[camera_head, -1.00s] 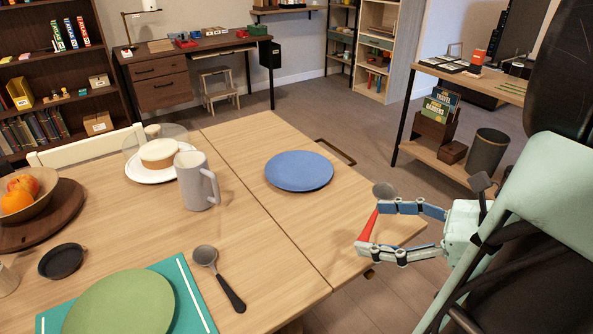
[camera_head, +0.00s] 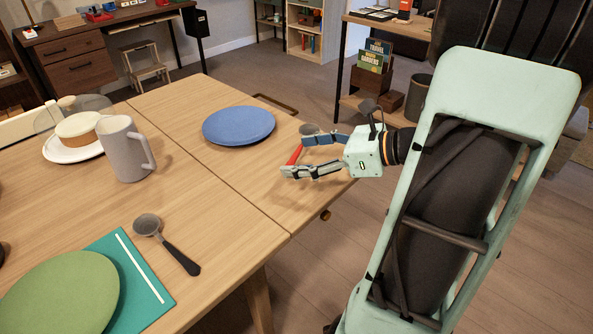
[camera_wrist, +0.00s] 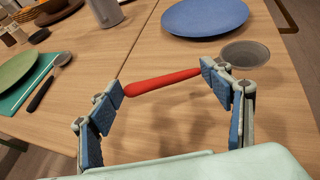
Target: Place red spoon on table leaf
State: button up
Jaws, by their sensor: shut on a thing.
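The red spoon has a red handle (camera_head: 295,154) and a grey bowl (camera_head: 309,129). My gripper (camera_head: 297,156) is shut on it, over the right part of the table leaf (camera_head: 265,190). In the wrist view, the red spoon (camera_wrist: 160,82) lies across between the fingertips of my gripper (camera_wrist: 163,84), its bowl (camera_wrist: 245,54) sticking out past the right finger. Shadows show on the leaf (camera_wrist: 165,135) beneath; the spoon looks slightly above the wood, but the exact gap cannot be told. The leaf is the section right of the seam.
A blue plate (camera_head: 238,125) lies on the leaf, left of my gripper. A grey mug (camera_head: 126,150), a black-handled spoon (camera_head: 168,243) and a green plate (camera_head: 62,292) are on the main table. The leaf's front part is clear.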

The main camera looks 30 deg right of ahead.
jog(key=shift+w+f, duration=0.3)
jog(key=shift+f, duration=0.15)
jog(key=shift+w+f+b, duration=0.2)
jog(key=shift+f+b, duration=0.65)
jog(key=shift+f, duration=0.8)
jog(key=shift+f, duration=0.15)
jog(key=o, duration=1.1)
